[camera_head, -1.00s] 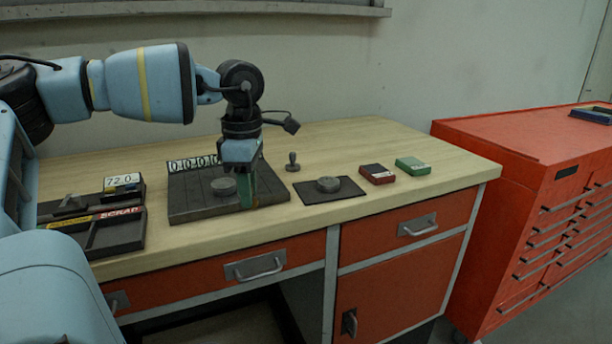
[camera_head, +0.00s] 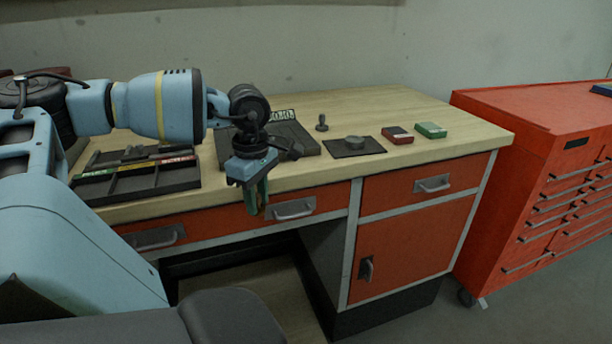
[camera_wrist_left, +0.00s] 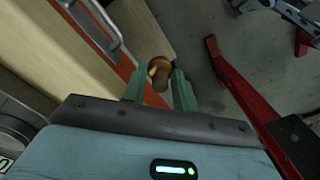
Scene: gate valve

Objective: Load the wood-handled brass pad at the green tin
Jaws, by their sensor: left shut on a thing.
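My left gripper (camera_head: 257,200) hangs in front of the bench's front edge, over the drawer fronts. In the left wrist view its green fingers (camera_wrist_left: 158,88) are shut on a small brown and brass-coloured piece, the wood-handled brass pad (camera_wrist_left: 159,70). The pad is hidden in the head view. The green tin (camera_head: 431,130) lies flat on the bench top at the right, beside a red tin (camera_head: 397,134), well away from the gripper. My right gripper is not seen.
A dark mat (camera_head: 372,150) bears a round grey block. A small dark knobbed piece (camera_head: 321,122) stands behind it. A dark plate (camera_head: 305,141) lies partly behind my wrist. A compartment tray (camera_head: 150,185) is at left. A red drawer cabinet (camera_head: 540,180) stands right.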

